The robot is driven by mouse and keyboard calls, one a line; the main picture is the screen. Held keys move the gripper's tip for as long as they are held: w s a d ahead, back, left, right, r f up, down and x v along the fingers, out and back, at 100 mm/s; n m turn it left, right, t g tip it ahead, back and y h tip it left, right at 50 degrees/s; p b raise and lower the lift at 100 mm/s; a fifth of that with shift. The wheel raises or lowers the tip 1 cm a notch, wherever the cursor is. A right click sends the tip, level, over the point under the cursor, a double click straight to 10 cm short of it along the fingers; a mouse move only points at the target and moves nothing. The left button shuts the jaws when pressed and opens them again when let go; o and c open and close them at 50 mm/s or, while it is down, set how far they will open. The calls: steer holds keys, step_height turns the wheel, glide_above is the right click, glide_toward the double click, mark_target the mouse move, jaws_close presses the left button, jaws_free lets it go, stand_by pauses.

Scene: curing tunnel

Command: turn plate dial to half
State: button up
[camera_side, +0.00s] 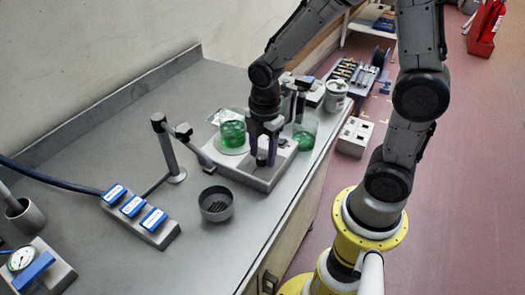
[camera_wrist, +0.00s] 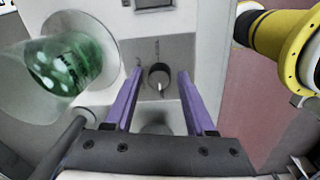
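The plate dial (camera_wrist: 159,75) is a small dark round knob with a pale mark toward the bottom of the wrist view. It sits on the grey front of the hot plate (camera_side: 228,171). A beaker of green liquid (camera_side: 232,134) stands on the plate's pale round top; it also shows in the wrist view (camera_wrist: 62,68). My gripper (camera_wrist: 160,71) is open, its purple fingers on either side of the dial with a gap on each side. In the side view, my gripper (camera_side: 264,160) points down over the plate's front part. The dial is mostly hidden there between the fingers.
A second green beaker (camera_side: 305,132) stands close to the right of my gripper. A black round dish (camera_side: 216,204) lies in front of the plate, and a metal stand (camera_side: 168,150) to its left. A block with blue switches (camera_side: 140,215) is further left. Bare bench lies in front.

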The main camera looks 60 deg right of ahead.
jaws_close()
steer(key=shift+m, duration=0.4)
steer(key=m, duration=0.4)
steer(key=shift+m, duration=0.3)
steer(key=m, duration=0.4)
steer(key=shift+a, duration=0.1)
steer(key=m, duration=0.7)
steer(key=shift+m+g, duration=0.3)
steer(key=shift+m, duration=0.1)
steer(key=m, duration=0.6)
steer(key=shift+w+a+r, duration=0.1)
steer(key=shift+m, duration=0.4)
